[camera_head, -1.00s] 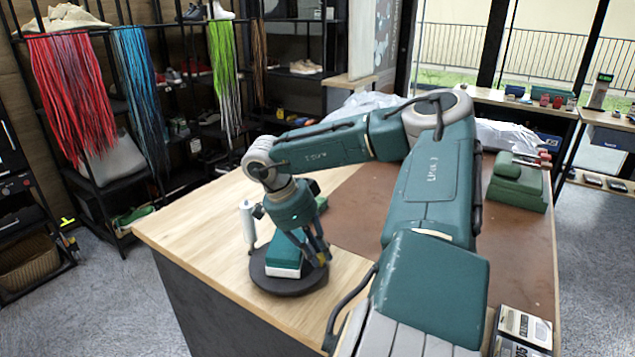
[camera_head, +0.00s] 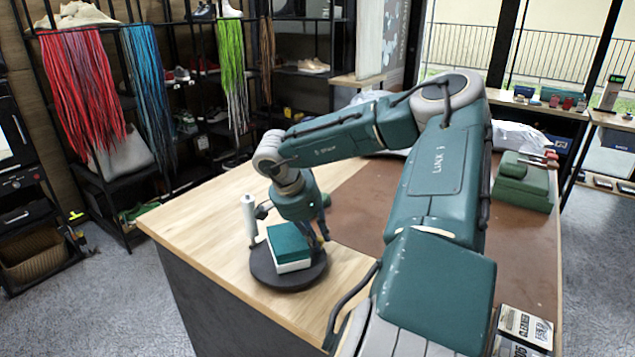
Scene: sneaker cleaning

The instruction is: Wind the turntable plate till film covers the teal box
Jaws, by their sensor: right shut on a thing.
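The teal box (camera_head: 289,243), with a teal top and white lower sides, sits on the round dark turntable plate (camera_head: 283,283) near the table's left front edge. A white upright roll (camera_head: 249,216), which looks like the film, stands at the plate's back left. No film is clearly visible over the box's teal top. My right gripper (camera_head: 322,238) points down beside the box, at the plate's back right. It is shut at the plate's rim; the exact contact is too small to see. My left gripper is not in view.
The wooden table (camera_head: 205,225) is bare left of the plate. A brown mat (camera_head: 350,205) covers its middle, partly behind my right arm. A green block-like object (camera_head: 522,185) lies at the right, and small printed boxes (camera_head: 525,328) at the front right. Shelves stand behind.

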